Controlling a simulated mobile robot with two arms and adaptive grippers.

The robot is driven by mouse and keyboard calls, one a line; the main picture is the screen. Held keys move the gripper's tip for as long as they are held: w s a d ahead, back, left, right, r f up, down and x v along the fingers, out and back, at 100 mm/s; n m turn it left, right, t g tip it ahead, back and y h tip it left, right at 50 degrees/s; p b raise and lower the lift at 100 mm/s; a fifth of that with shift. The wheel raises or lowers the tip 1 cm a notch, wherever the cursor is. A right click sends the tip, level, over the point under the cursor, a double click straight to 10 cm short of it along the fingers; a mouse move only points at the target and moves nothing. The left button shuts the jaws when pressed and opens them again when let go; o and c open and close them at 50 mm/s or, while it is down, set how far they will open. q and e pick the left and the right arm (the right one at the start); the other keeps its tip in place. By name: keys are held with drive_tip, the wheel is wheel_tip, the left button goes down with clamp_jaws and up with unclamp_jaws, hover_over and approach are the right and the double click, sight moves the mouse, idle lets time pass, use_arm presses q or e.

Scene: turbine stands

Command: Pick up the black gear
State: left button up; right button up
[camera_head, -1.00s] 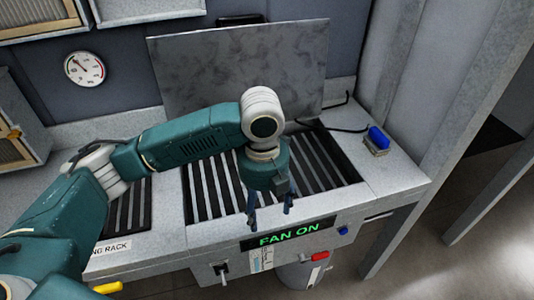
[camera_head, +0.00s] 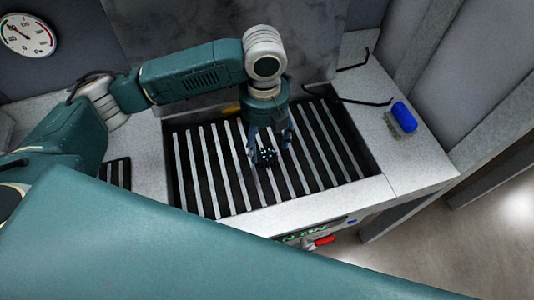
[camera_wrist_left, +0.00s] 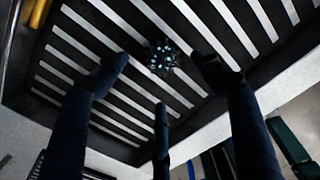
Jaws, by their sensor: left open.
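The black gear (camera_head: 266,157) is a small dark toothed part with light glints, on the slatted grate in the head view. It also shows in the left wrist view (camera_wrist_left: 163,57), lying over the pale slats. My left gripper (camera_head: 268,146) points down at the grate, with its dark fingers spread around the gear's position. In the left wrist view the open fingers (camera_wrist_left: 160,75) stand apart with the gear in the gap beyond their tips. I see no finger touching it. My right gripper is out of view.
The slatted grate (camera_head: 206,190) is sunk in a grey bench with a raised rim. A grey upright panel (camera_head: 210,90) stands behind it. A red part (camera_head: 325,240) juts from the bench front.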

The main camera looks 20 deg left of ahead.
sight(267, 155)
use_arm(q)
drive_tip(key=shift+f, duration=0.4)
drive_tip(key=f, duration=0.2)
drive_tip(key=f+p, duration=0.1)
drive_tip(key=f, duration=0.1)
drive_tip(key=shift+w+d+f, duration=0.1)
drive_tip(key=shift+w+d, duration=0.05)
drive_tip(key=shift+d, duration=0.05)
drive_tip(key=shift+f, duration=0.55)
drive_tip(key=c, duration=0.7)
clamp_jaws()
drive_tip(key=shift+w, duration=0.1)
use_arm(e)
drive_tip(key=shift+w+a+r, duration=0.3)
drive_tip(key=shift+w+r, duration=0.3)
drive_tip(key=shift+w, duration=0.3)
